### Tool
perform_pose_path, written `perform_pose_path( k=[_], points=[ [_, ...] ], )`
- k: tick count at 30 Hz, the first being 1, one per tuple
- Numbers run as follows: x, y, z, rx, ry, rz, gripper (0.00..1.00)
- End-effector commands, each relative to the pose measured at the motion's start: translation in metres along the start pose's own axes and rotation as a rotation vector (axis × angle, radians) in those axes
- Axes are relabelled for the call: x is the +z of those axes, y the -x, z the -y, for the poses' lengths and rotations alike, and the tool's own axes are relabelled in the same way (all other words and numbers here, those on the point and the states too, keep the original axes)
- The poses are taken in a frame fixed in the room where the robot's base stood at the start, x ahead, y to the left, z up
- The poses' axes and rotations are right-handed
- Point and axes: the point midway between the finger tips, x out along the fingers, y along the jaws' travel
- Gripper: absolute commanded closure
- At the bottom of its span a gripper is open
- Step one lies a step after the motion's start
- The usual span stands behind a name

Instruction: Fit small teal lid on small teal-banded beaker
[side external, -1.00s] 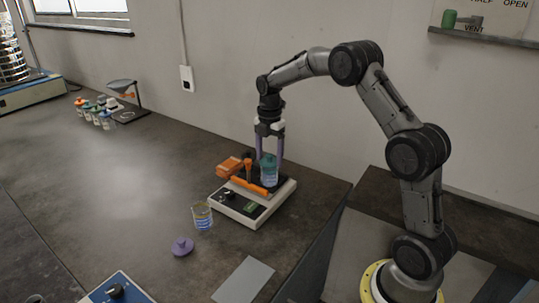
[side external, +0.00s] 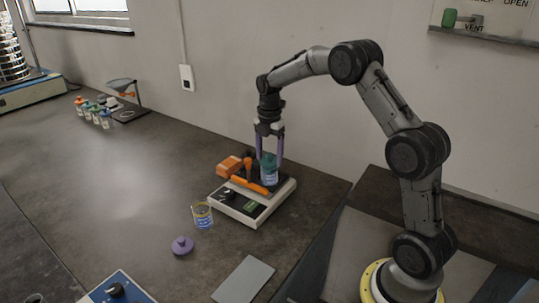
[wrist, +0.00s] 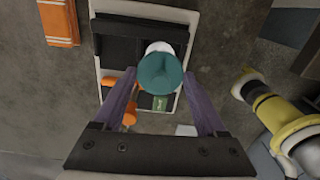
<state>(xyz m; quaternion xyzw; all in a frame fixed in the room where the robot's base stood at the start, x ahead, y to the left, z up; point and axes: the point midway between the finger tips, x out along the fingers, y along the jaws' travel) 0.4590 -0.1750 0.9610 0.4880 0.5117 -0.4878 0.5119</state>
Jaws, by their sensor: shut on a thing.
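The small teal lid (wrist: 162,74) is between the purple fingers of my gripper (wrist: 161,80), which is shut on it. In the side view my gripper (side external: 269,158) points straight down over the small teal-banded beaker (side external: 269,175), with the lid (side external: 268,161) at the beaker's mouth. The beaker stands upright on a white and black bench device (side external: 247,209). In the wrist view the lid covers most of the beaker. I cannot tell whether the lid is fully seated.
Orange parts (side external: 249,186) lie close on the device's left. A yellow-rimmed beaker (side external: 202,216) and a purple lid (side external: 182,246) stand in front on the bench. A grey plate (side external: 243,280) lies near the front edge. Several lidded bottles (side external: 94,111) stand far left.

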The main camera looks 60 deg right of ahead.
Motion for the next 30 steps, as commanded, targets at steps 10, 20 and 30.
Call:
perform_pose_path(
  k=[10, 20, 30],
  points=[
    [0.000, 0.000, 0.000, 0.000, 0.000, 0.000, 0.06],
    [0.000, 0.002, 0.000, 0.000, 0.000, 0.000, 0.00],
    [0.000, 0.020, 0.000, 0.001, 0.000, 0.000, 0.00]
  ],
)
